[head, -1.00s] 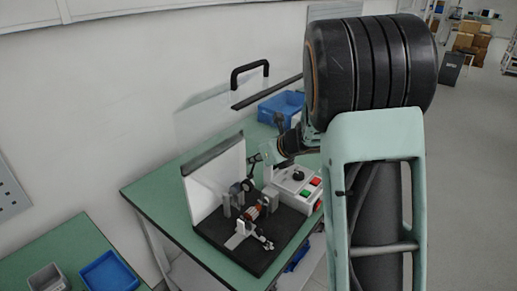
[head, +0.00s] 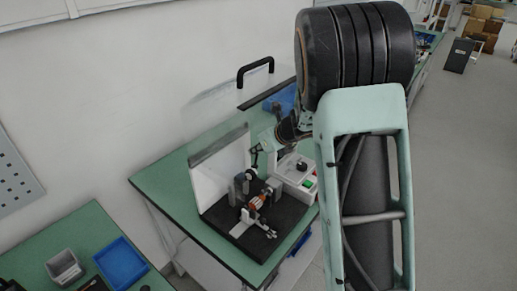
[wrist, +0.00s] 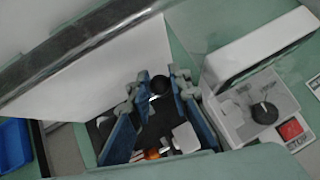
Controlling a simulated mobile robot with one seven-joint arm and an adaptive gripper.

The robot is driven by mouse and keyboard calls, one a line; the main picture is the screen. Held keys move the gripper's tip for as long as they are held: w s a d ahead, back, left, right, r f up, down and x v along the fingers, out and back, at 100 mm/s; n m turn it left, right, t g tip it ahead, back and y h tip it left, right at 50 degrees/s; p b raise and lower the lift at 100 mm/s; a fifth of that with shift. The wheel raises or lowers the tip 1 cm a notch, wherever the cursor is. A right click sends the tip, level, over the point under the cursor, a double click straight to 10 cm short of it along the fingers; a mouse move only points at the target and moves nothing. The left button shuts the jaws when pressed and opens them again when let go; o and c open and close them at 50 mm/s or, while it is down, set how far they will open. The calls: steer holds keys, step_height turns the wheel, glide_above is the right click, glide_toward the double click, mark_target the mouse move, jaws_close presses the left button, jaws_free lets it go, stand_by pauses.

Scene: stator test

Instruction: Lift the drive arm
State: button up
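The test rig stands on a black base plate (head: 240,237) on the green table, with grey uprights and a copper-orange part (head: 257,202) between them. The drive arm is small and hard to tell apart from the rig; a round black knob (wrist: 160,85), perhaps on it, shows in the wrist view. My gripper (head: 255,160) reaches in from the right, close above the rig's far side. In the wrist view my gripper (wrist: 160,82) is open, its blue-padded fingers apart with the black knob seen between them. Whether they touch it cannot be told. My arm hides part of the right side.
A white panel (head: 222,175) stands behind the rig's left side, beneath a clear cover with a black handle (head: 255,70). A control box (wrist: 250,105) with a dark dial and red button stands right of the rig. A blue bin (head: 122,262) lies on the nearer table.

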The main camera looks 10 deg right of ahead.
steer(key=o, duration=0.3)
steer(key=v, duration=1.2)
steer(key=shift+c, duration=0.5)
